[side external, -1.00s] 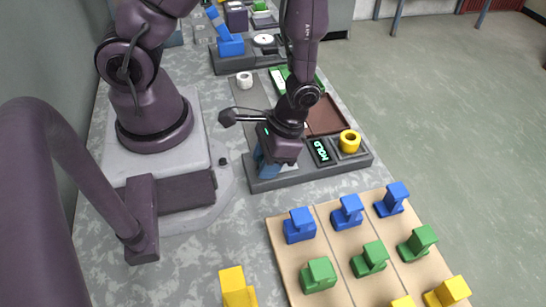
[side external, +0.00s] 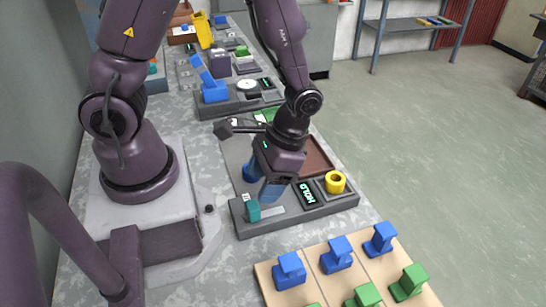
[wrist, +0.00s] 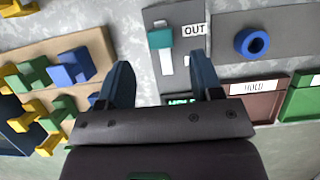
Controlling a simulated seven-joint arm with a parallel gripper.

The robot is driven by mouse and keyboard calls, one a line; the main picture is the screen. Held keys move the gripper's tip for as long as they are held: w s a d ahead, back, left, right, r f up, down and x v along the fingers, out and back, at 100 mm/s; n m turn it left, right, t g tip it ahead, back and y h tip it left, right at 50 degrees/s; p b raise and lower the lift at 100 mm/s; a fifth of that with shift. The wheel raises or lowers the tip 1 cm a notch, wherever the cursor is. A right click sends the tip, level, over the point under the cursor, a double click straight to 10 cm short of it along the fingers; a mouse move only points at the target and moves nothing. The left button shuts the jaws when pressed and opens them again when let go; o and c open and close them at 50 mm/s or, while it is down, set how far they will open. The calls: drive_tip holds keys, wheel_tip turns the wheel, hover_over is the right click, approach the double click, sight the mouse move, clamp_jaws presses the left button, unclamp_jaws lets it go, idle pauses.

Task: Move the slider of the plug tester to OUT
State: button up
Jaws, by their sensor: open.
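The plug tester (side external: 300,215) is a dark grey panel with a lit HOLD display (side external: 307,194). Its teal slider (side external: 253,210) is at the left end of a pale track in the side view. In the wrist view the slider (wrist: 160,38) is near the track's upper end, level with the OUT label (wrist: 194,30). My gripper (wrist: 162,65) is open and empty, its dark blue fingers spread either side of the track's lower part. In the side view my gripper is to the right of the slider, apart from it. The right finger partly hides the panel.
A yellow ring (side external: 335,182) sits in a square recess at the panel's right. A blue ring (wrist: 252,42) lies on a grey tray beside the tester. A wooden board (side external: 330,270) with blue and green blocks is in front. Beyond are other stations, including a blue lever device (side external: 214,90).

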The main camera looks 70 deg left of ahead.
drive_tip(key=v, duration=0.5)
drive_tip(key=shift+r, duration=0.25)
drive_tip(key=s+a+r+t, duration=0.1)
drive_tip(key=a+r+t, duration=0.1)
drive_tip(key=r+t, duration=0.3)
drive_tip(key=s+a+r+t, duration=0.1)
drive_tip(key=r+t, duration=0.4)
drive_tip(key=r, duration=0.8)
drive_tip(key=shift+s+a+r, duration=0.3)
drive_tip(key=shift+s+a, duration=0.1)
drive_tip(key=shift+a, duration=0.1)
